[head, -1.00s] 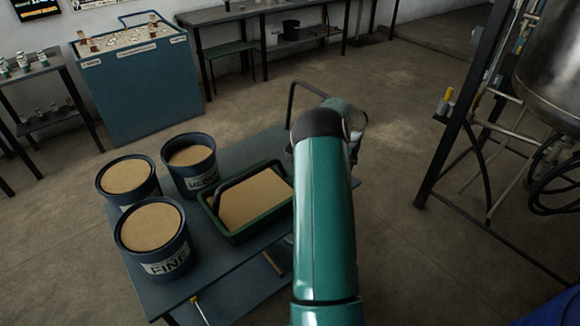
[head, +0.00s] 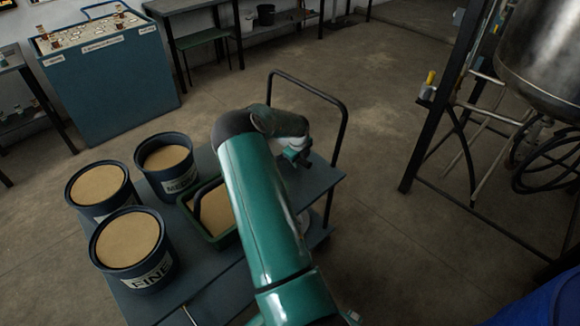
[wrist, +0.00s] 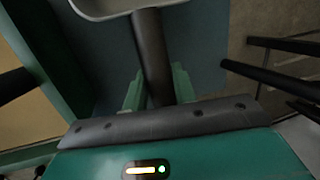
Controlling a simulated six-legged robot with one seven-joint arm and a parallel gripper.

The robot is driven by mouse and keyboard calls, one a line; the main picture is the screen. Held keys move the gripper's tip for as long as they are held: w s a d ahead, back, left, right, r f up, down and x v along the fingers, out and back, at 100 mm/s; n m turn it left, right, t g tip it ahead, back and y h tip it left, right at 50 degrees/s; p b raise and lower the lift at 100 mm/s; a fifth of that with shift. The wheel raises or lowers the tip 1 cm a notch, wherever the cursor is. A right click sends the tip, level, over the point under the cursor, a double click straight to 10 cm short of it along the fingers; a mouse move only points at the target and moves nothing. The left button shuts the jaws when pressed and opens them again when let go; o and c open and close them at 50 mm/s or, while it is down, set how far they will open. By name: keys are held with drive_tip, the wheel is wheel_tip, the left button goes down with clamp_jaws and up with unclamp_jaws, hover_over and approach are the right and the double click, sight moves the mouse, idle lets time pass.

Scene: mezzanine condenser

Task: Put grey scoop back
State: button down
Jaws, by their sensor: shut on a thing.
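In the wrist view my gripper (wrist: 158,88) has its green fingers on both sides of the dark handle (wrist: 148,40) of the grey scoop. The scoop's pale pan (wrist: 105,8) shows only in part at the top edge. In the head view my gripper (head: 298,158) hangs over the bare end of the blue cart (head: 312,182), near its handle. The green tray (head: 218,240) of sand sits on the cart to the left of my gripper, partly hidden by my arm. It also shows at the left of the wrist view (wrist: 72,60).
Three dark buckets of sand stand left of the tray: one marked FINE (head: 150,275), one behind it (head: 100,205), one farther back (head: 165,180). The cart's black push handle (head: 342,130) rises at its far end. A metal tank frame (head: 425,140) stands right.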

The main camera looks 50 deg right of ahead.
drive_tip(key=shift+s+f, duration=0.2)
drive_tip(key=shift+f, duration=2.85)
drive_tip(key=shift+w+f, duration=0.1)
drive_tip(key=c, duration=1.1)
unclamp_jaws()
